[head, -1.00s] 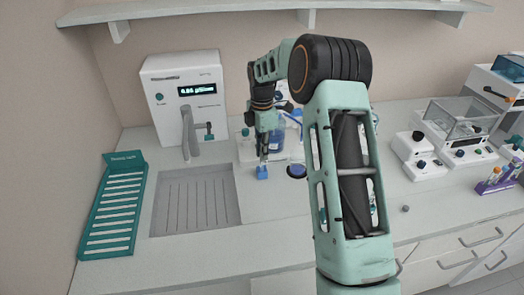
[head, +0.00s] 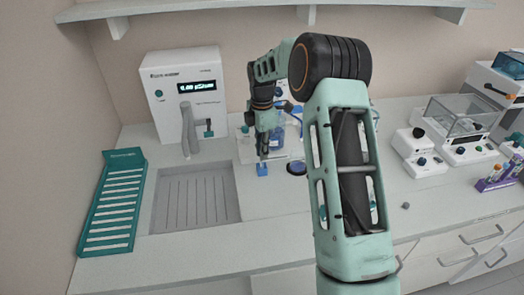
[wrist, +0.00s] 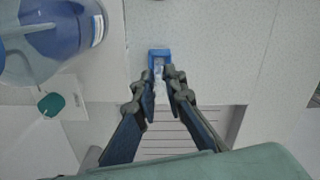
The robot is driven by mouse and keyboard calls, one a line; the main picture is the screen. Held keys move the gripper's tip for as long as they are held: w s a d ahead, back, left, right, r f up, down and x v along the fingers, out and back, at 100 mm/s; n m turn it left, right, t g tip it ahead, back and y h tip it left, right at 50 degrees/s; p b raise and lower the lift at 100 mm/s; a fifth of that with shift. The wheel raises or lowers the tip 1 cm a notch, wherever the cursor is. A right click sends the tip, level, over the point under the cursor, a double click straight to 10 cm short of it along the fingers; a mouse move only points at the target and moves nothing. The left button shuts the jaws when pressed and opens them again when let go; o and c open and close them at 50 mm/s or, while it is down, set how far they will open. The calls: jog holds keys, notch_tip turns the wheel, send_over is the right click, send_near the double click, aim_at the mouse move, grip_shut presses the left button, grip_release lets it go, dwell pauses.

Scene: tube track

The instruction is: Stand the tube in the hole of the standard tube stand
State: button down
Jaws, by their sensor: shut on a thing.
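The small blue tube stand (head: 262,170) is on the bench just right of the sink. It also shows in the wrist view (wrist: 159,53), just beyond my fingertips. My gripper (head: 262,157) points down directly over the stand, and its fingers are closed in on a clear tube (wrist: 158,72). The tube is small and pale, and its top lies between the fingertips in the wrist view (wrist: 160,84). I cannot tell whether the tube's lower end is inside the hole or just above it.
A large blue bottle (wrist: 45,35) stands close beside the gripper. A dark round disc (head: 297,168) lies right of the stand. The sink (head: 195,200) is to the left, with a white water unit (head: 184,100) behind. The bench front right of the sink is mostly clear.

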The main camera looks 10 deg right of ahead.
jog(key=shift+f, duration=0.35)
dwell(0.3)
jog(key=shift+f, duration=0.3)
jog(key=c, duration=1.9)
grip_release()
notch_tip(320, 180, up, 12)
jog(key=shift+r, duration=0.1)
